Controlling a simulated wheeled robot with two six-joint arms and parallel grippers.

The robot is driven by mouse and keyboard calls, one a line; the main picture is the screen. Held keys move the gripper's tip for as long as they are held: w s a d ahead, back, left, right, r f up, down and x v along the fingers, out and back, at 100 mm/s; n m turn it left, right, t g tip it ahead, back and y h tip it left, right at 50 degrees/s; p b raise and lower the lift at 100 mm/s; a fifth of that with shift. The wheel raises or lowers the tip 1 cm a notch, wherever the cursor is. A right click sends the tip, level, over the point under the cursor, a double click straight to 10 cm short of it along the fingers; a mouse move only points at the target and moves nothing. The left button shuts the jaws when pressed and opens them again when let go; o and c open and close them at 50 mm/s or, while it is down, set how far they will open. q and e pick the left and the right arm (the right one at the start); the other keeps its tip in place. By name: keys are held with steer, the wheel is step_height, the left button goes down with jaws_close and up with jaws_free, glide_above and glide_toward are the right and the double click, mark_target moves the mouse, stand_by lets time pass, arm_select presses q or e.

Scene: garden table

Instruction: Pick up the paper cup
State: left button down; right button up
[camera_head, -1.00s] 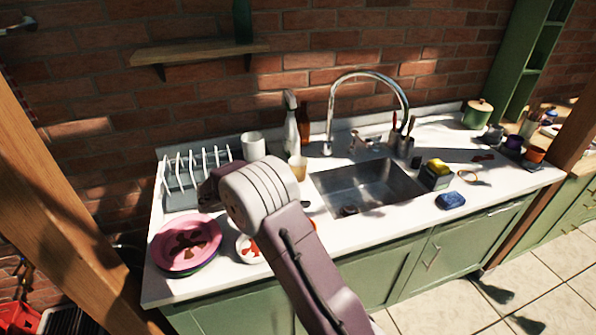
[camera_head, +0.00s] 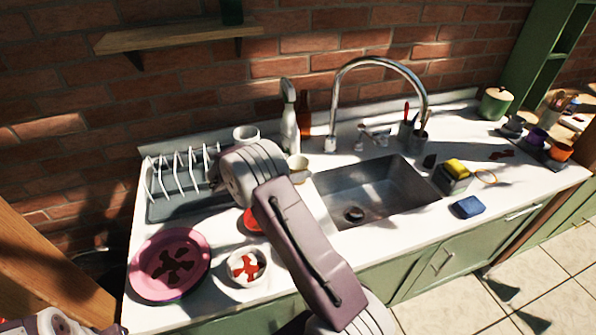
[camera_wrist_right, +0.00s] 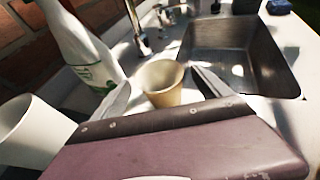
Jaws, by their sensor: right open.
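The paper cup (camera_head: 299,166) is a small tan cup standing upright on the white counter left of the sink, partly hidden by my right arm in the head view. In the right wrist view, the paper cup (camera_wrist_right: 160,88) stands between the two spread fingers of my right gripper (camera_wrist_right: 160,80). The right gripper is open, and nothing is held. Whether a finger touches the cup cannot be told. In the head view my right wrist hides its fingers. Part of what looks like my left arm shows at the bottom left; its gripper is not visible.
A white cup (camera_wrist_right: 28,130) and a white spray bottle (camera_wrist_right: 82,45) stand close on the left in the wrist view. The sink (camera_head: 375,195) and tap (camera_head: 335,110) are to the right. A dish rack (camera_head: 180,180), pink plate (camera_head: 170,264) and bowl (camera_head: 245,267) are left.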

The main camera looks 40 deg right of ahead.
mark_target(305, 160)
steer(key=shift+w+d+f, duration=0.15)
steer(key=shift+d+f, duration=0.05)
steer(key=shift+d, duration=0.1)
steer(key=x, duration=0.4)
steer(key=shift+s+d+r, duration=0.1)
steer(key=shift+s+d, duration=0.1)
steer(key=shift+d, duration=0.05)
steer(key=shift+w+d, duration=0.1)
steer(key=shift+d, duration=0.05)
steer(key=c, duration=1.3)
steer(key=shift+r, duration=0.5)
steer(key=shift+c, duration=0.2)
step_height(305, 160, up, 3)
steer(key=shift+f, duration=0.1)
steer(key=s+a+r, duration=0.3)
steer(key=s+r, duration=0.4)
steer(key=s, duration=0.4)
